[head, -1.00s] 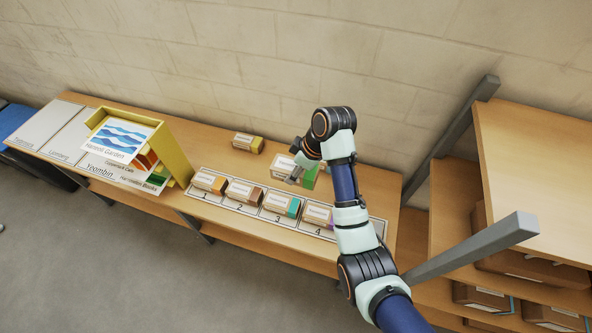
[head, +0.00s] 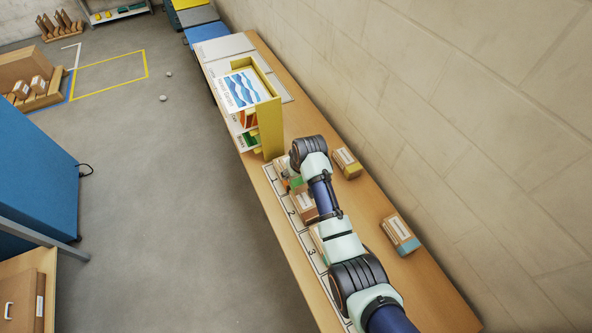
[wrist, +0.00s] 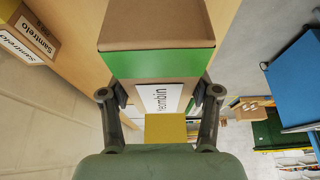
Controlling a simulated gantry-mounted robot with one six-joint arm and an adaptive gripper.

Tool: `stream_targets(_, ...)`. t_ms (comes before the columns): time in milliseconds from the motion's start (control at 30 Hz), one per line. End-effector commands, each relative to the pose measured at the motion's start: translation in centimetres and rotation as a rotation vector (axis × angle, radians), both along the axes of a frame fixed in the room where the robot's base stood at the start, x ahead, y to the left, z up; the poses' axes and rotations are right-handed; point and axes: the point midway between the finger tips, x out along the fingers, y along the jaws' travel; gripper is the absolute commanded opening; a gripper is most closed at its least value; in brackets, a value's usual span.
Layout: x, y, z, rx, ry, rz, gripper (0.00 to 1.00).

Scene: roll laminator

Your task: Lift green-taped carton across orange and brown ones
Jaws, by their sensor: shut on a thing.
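The green-taped carton (wrist: 158,62) is between the two fingers of my gripper (wrist: 160,92) in the wrist view, with a white label on its near part. My gripper is shut on it. In the head view a small part of the green-taped carton (head: 297,184) shows beside my wrist, over the numbered row near slots 1 and 2. A brown-taped carton (head: 305,207) sits just below it in the picture. The orange-taped carton is mostly hidden by the held carton and my arm. I cannot tell the gap between the held carton and those under it.
A yellow stand (head: 270,125) with picture cards stands beyond the numbered row. A yellow-taped carton (head: 346,162) and a blue-taped carton (head: 400,234) lie along the wall side of the table.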

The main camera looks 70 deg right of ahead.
Motion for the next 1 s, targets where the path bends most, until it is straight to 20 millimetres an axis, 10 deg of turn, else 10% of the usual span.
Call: stream_targets(1000, 0.0, 0.0, -4.1, 0.000, 0.000, 0.001, 0.22)
